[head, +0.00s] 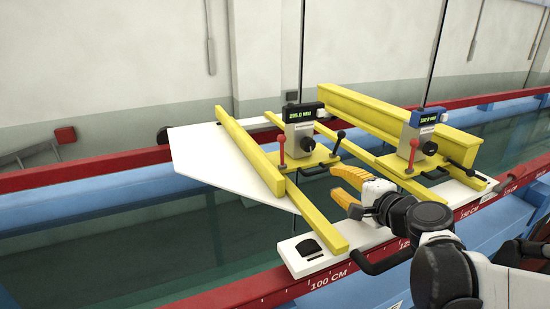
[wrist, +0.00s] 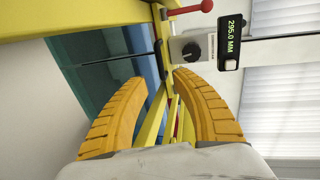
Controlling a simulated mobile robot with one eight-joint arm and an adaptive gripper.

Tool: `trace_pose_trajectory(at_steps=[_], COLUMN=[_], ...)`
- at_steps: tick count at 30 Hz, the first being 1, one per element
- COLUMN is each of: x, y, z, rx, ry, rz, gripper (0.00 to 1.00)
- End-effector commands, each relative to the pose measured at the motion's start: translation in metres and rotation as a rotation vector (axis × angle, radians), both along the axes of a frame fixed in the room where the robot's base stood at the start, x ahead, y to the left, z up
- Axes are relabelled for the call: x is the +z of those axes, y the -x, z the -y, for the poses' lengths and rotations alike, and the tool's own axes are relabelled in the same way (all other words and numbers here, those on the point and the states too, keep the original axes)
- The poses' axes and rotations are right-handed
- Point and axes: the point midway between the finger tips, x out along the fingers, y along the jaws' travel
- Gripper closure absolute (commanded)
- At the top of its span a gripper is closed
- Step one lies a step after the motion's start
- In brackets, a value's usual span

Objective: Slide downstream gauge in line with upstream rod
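The left gauge (head: 300,132) has a grey body and a black display, and sits on a yellow cross plate between yellow rails. Its thin rod (head: 302,50) rises from it. It carries a red-knobbed lever (head: 282,151) and a black-knobbed lever (head: 338,142). In the wrist view the gauge (wrist: 195,48) reads 295.0 MM. The right gauge (head: 424,130), with a blue display, has its own rod (head: 436,50) and similar levers. I cannot tell which is downstream. My gripper (head: 335,180) is open, just below and right of the left gauge's plate; its yellow-orange fingers (wrist: 158,76) look empty.
A white carriage plate (head: 290,252) lies across the red flume rails, near the 100 CM mark. A black handle (head: 380,262) juts out at the front. Water (head: 130,250) lies below.

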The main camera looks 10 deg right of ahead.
Motion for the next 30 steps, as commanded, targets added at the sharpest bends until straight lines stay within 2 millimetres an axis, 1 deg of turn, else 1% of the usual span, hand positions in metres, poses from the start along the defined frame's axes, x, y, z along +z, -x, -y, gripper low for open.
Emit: trace_pose_trajectory(at_steps=[1, 9, 13, 18, 26, 27, 29, 30], x=[-0.001, -0.012, -0.016, -0.019, -0.019, -0.019, -0.019, -0.019], y=[-0.009, -0.057, -0.074, -0.085, -0.086, -0.086, -0.086, -0.086], z=[-0.004, -0.020, -0.025, -0.029, -0.029, -0.029, -0.029, -0.029], rx=[0.004, 0.003, 0.002, 0.001, 0.001, 0.001, 0.001, 0.001], ry=[-0.001, 0.002, 0.002, 0.002, 0.002, 0.002, 0.002, 0.002], rz=[0.000, -0.001, 0.000, 0.001, 0.000, 0.000, 0.000, 0.000], gripper=[0.68, 0.68, 0.68, 0.68, 0.68, 0.75, 0.93, 1.00])
